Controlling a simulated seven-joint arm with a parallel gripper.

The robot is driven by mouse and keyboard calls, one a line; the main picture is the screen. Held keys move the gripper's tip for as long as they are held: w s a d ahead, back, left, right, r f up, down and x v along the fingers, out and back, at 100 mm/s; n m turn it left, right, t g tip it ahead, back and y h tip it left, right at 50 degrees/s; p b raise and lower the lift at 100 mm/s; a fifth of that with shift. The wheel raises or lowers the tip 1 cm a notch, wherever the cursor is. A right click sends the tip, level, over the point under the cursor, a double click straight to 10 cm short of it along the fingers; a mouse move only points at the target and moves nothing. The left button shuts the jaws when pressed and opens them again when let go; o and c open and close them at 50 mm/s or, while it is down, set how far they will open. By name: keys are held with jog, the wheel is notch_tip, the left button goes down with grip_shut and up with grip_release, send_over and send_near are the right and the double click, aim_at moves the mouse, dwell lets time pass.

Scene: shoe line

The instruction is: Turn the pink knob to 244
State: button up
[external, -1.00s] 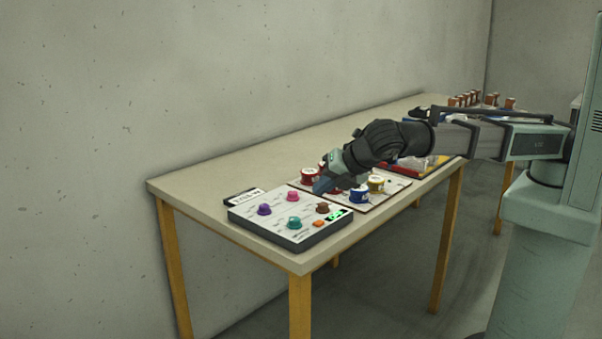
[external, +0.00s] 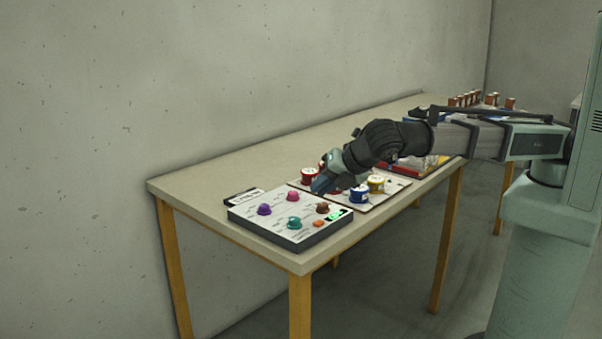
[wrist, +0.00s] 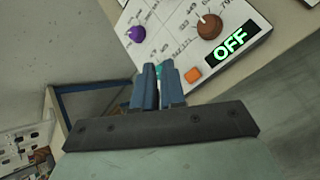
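The pink knob (external: 292,196) stands at the back of the light control panel (external: 247,220) in the external view. It is not visible in the wrist view. A purple knob (external: 264,209), a teal knob (external: 294,222) and a brown knob (external: 323,207) are on the same panel. The panel's display (wrist: 229,43) reads OFF. My gripper (wrist: 158,68) has its blue fingers close together, with only a narrow gap and no object seen between them. It hangs apart from the pink knob, to its right in the external view. The fingers hide most of the teal knob in the wrist view.
An orange button (wrist: 193,75) sits beside the display. A board with red, blue and yellow spools (external: 359,194) lies right of the panel, under my gripper. A dark label plate (external: 243,197) lies behind the panel. The table's left back (external: 190,185) is clear.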

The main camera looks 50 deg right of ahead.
jog(key=o, duration=0.8)
jog(key=w+d+r, duration=0.1)
jog(key=w+d, duration=0.1)
jog(key=w, duration=0.2)
jog(key=w+d+r+m, duration=0.1)
jog(key=w+d, duration=0.1)
jog(key=w, duration=0.2)
jog(key=w+d+r+m+h, duration=0.1)
jog(key=w+d+r, duration=0.1)
jog(key=w, duration=0.3)
jog(key=shift+d, duration=0.25)
jog(key=shift+c, duration=0.2)
jog(key=shift+o, duration=0.4)
jog(key=w+d+r+m, duration=0.1)
jog(key=w, duration=0.3)
jog(key=w+d+r+m+g, duration=0.1)
jog(key=w+r+m, duration=0.1)
jog(key=w, duration=0.3)
jog(key=shift+w+d+r+g, duration=0.15)
jog(key=shift+d+r+g, duration=0.1)
jog(key=shift+d+g, duration=0.1)
jog(key=m+g, duration=0.8)
jog(key=m, duration=2.1)
send_over(293, 192)
jog(key=shift+t, duration=0.25)
jog(key=f, duration=1.4)
jog(key=shift+a+f, duration=0.15)
jog(key=shift+a, duration=0.05)
